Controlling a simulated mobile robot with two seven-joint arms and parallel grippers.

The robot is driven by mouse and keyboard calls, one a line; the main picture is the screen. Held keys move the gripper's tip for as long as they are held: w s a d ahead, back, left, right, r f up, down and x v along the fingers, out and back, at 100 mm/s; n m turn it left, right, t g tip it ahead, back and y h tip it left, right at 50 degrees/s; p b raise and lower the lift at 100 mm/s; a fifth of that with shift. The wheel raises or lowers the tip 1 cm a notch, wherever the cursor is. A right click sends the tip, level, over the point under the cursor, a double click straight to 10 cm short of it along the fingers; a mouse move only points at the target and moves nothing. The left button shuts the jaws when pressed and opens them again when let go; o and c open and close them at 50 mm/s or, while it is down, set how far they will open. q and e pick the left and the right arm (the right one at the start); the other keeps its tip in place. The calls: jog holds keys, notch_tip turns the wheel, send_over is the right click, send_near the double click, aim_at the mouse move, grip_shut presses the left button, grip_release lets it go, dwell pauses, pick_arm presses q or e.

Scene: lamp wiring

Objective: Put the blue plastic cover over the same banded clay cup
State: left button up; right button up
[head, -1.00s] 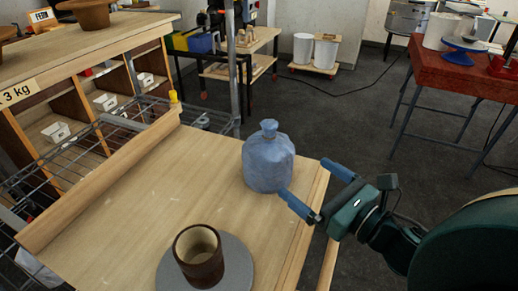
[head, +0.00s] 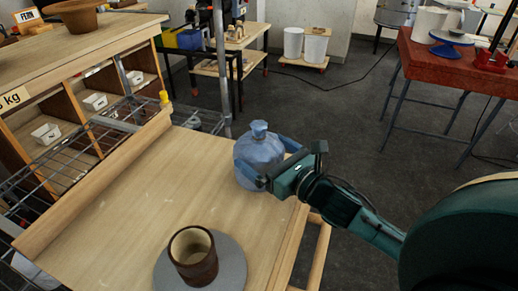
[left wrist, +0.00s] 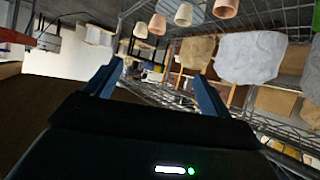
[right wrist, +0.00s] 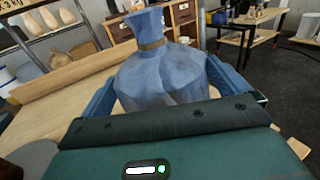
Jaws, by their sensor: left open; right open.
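The blue plastic cover (head: 258,153), a translucent bag shape with a tied neck, stands upright on the wooden board near its right edge. My right gripper (head: 272,165) is open, with its fingers on either side of the cover. In the right wrist view the cover (right wrist: 155,75) fills the space between the fingers; I cannot tell whether they touch it. The brown clay cup (head: 207,271) stands upright and uncovered on a grey round disc (head: 233,268), nearer to me. My left gripper (left wrist: 157,88) is open and empty in the left wrist view, and is out of the head view.
The wooden board (head: 140,215) has a raised strip along its left side and is clear left of the cup. A wooden cubby shelf (head: 75,60) and wire rack (head: 70,165) stand at the left. A red table (head: 450,75) is far off at the right.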

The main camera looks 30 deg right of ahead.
jog(key=shift+x, duration=0.8)
jog(key=shift+w, duration=0.15)
jog(key=c, duration=0.6)
jog(key=shift+c, duration=0.2)
